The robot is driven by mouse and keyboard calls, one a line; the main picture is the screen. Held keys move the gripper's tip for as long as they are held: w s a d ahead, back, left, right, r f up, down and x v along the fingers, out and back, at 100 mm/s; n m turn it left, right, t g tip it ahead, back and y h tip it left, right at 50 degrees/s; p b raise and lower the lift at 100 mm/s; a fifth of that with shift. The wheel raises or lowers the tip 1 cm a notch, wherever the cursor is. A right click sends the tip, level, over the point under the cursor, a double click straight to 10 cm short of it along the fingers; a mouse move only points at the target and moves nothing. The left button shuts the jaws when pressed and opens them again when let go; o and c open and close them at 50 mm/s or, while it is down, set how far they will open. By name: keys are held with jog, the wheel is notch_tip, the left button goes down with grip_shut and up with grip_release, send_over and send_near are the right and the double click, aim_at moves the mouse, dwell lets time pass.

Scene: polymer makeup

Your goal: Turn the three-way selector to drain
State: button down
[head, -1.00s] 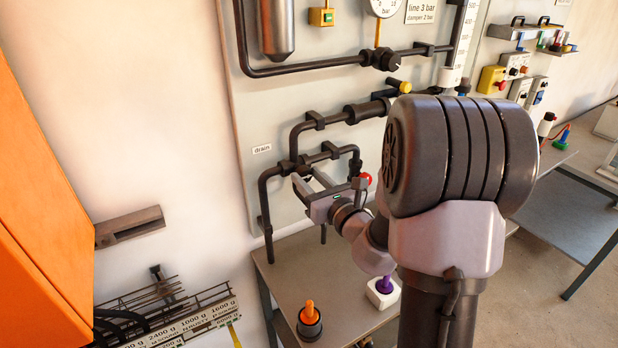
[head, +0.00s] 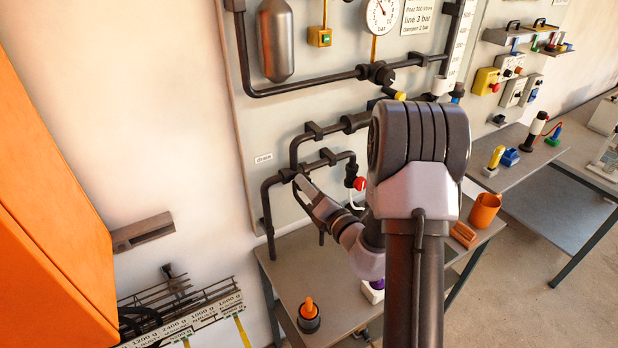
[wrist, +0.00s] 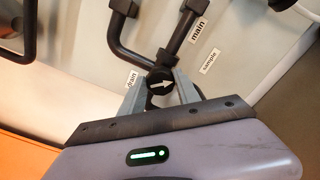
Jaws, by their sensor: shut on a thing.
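The three-way selector (wrist: 160,79) is a dark round knob with a white arrow, seen in the wrist view where dark pipes meet. Its arrow points to the right in that view. The drain label (wrist: 131,79) is left of the knob, the main label (wrist: 198,29) is at upper right and the sample label (wrist: 210,61) is at right. My gripper (wrist: 162,82) has one finger on each side of the knob and is shut on it. In the head view my gripper (head: 301,182) is at the pipe junction beside the drain label (head: 264,158), and the arm hides the knob's face.
A red knob (head: 360,184) on a pipe is close to the right of my gripper. An orange cabinet (head: 45,200) stands at left.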

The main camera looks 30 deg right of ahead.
jog(key=m+p, duration=0.6)
jog(key=shift+r, duration=0.15)
jog(key=m+p, duration=0.4)
jog(key=m, duration=0.1)
jog(key=shift+m+p, duration=0.4)
jog(key=m+p, duration=0.1)
jog(key=m, duration=0.1)
jog(key=m+p, duration=0.1)
jog(key=m, duration=0.1)
jog(key=m+p, duration=0.2)
jog(key=shift+f, duration=0.25)
jog(key=m+p, duration=0.1)
jog(key=m, duration=0.4)
jog(key=shift+a+f+m+p, duration=0.1)
jog(key=shift+f+m+p, duration=0.05)
jog(key=shift+m+p, duration=0.25)
jog(key=c, duration=0.9)
grip_release()
jog(key=shift+w, duration=0.1)
jog(key=shift+f, duration=0.1)
